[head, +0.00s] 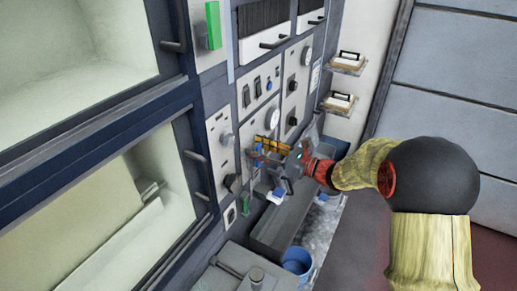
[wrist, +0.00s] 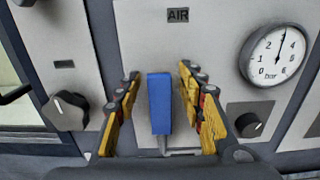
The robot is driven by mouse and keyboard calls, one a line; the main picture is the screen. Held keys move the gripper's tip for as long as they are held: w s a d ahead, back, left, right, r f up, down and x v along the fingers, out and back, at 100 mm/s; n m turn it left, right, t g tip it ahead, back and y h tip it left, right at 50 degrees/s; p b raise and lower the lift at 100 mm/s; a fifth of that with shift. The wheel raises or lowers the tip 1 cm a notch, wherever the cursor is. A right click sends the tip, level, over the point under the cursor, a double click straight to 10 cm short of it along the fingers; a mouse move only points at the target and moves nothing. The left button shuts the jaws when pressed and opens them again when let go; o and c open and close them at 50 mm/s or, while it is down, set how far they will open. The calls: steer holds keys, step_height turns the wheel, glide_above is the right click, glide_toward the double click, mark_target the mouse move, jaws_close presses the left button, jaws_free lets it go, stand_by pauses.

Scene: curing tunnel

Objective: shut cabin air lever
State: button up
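In the wrist view a blue lever handle (wrist: 160,103) stands upright on a light grey panel, below a dark label reading AIR (wrist: 178,15). A grey metal piece shows at its lower end. My gripper (wrist: 159,76) is open, with one yellow-padded finger on each side of the handle. Gaps show between the handle and both fingers, so it is not gripped. In the head view my gripper (head: 262,156) is at the control panel, and the arm and gripper hide most of the lever there.
A round bar gauge (wrist: 273,54) is right of the lever, its needle near 3, with a dark knob (wrist: 250,125) below. Another knob (wrist: 68,111) is on the left. In the head view a blue bucket (head: 297,262) and grey trough (head: 279,222) are below the panel.

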steer(key=shift+c, duration=0.6)
jaws_close()
